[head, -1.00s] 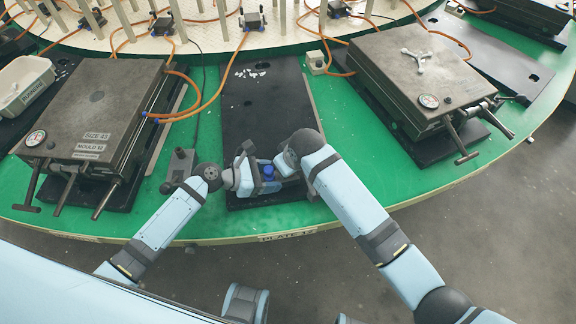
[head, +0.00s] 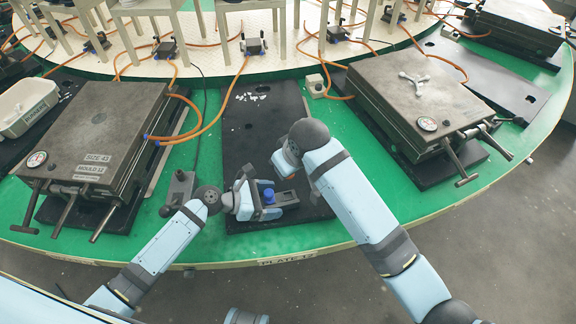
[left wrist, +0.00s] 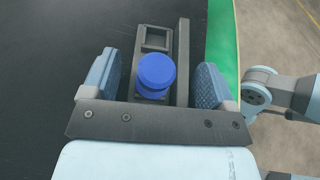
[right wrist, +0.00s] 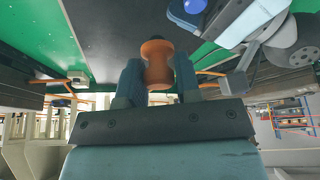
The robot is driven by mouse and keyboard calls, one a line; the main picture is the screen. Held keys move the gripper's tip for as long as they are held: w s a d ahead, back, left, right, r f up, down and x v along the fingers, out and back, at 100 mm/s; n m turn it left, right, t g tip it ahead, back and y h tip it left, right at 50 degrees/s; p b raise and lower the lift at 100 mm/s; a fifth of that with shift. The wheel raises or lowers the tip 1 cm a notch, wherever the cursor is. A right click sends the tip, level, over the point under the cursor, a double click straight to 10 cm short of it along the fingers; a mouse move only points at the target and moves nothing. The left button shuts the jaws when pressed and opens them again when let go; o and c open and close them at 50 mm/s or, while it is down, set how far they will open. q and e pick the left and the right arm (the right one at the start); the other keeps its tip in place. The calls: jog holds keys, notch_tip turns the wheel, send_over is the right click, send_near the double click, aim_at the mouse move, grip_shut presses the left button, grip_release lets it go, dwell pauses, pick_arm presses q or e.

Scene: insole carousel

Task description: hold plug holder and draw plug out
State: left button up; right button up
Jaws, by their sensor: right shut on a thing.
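The dark plug holder (head: 287,199) with a round blue knob (head: 269,196) is on the black plate near its front edge. In the left wrist view the holder (left wrist: 157,40) has a square opening beyond the blue knob (left wrist: 156,75). My left gripper (head: 262,194) has its fingers on either side of the holder, set wide with gaps visible. My right gripper (right wrist: 158,82) is shut on an orange spool-shaped plug (right wrist: 156,62), clear of the holder in the right wrist view.
The black plate (head: 250,130) is mostly bare, with white flecks at its far end. Mould boxes stand at left (head: 95,125) and right (head: 425,90), with handles jutting forward. A small grey block fitting (head: 180,187) stands left of the holder. Orange hoses (head: 213,105) cross behind.

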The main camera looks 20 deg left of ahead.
pick_arm(q)
jog(key=shift+o, duration=0.5)
jog(key=shift+a, duration=0.1)
jog(key=v, duration=1.2)
